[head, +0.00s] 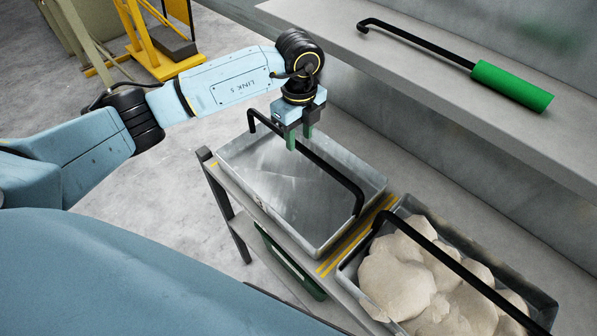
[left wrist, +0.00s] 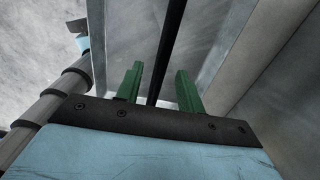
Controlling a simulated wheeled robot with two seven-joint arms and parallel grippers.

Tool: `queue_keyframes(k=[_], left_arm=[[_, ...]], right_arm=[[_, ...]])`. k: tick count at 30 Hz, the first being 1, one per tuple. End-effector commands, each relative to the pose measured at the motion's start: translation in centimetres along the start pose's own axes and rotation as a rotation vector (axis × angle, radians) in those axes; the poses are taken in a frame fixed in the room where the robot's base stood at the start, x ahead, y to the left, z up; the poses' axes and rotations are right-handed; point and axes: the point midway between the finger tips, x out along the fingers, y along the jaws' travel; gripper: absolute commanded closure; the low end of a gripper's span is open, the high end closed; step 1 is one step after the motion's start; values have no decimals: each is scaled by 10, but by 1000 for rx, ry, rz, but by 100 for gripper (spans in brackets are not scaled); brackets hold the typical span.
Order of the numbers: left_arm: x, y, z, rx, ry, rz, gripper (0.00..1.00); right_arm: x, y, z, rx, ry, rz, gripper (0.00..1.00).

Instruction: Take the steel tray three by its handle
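An empty steel tray (head: 290,195) with a black bar handle (head: 335,172) arching over it stands on a low grey stand. No number is readable on it. My left gripper (head: 299,141), with green fingers, is over the tray, at the handle's far part. Its fingers are apart. In the left wrist view the black handle (left wrist: 170,45) runs between the two open fingers (left wrist: 160,72), with a gap visible on each side; I cannot tell how deep it sits between them. My right gripper is not in view.
A second steel tray (head: 549,309) with pale lumps (head: 397,279) and a black handle (head: 455,265) stands close by at the right, past yellow stripes (head: 350,240). A ledge (head: 420,75) behind carries a black hooked rod with a green grip (head: 510,86). A yellow frame (head: 150,45) stands far left.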

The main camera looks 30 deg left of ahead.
Motion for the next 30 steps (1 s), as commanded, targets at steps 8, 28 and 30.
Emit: queue_keyframes(k=[8,28,30], left_arm=[[39,-1,3,0,1,2,62],[42,-1,3,0,1,0,100],[42,-1,3,0,1,0,100]], right_arm=[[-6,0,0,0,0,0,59],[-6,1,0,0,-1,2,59],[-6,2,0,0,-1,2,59]])
